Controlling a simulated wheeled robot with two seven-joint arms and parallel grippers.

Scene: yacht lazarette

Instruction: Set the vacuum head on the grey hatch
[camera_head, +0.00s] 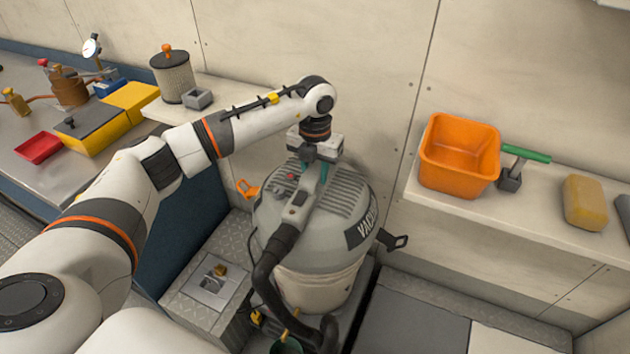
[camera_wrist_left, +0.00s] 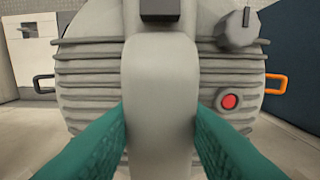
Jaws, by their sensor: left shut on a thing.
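The vacuum head (camera_head: 335,205) is a grey ribbed dome with a hose, sitting on the pale vacuum drum (camera_head: 320,288). My left gripper (camera_head: 318,172) is above it, shut on the grey handle on its top. In the left wrist view the green fingers press both sides of the handle (camera_wrist_left: 160,95), with the ribbed head (camera_wrist_left: 90,85) behind it and a red button at right. A flat dark grey panel (camera_head: 410,325), which looks like the grey hatch, lies right of the drum, partly cut off by the frame. My right gripper is not in view.
An orange clip (camera_head: 247,189) and a black clip (camera_head: 394,240) stick out at the head's sides. A dark hose (camera_head: 268,275) hangs in front. An orange bin (camera_head: 459,157) and a yellow sponge (camera_head: 585,203) stand on the right shelf. The grey panel looks clear.

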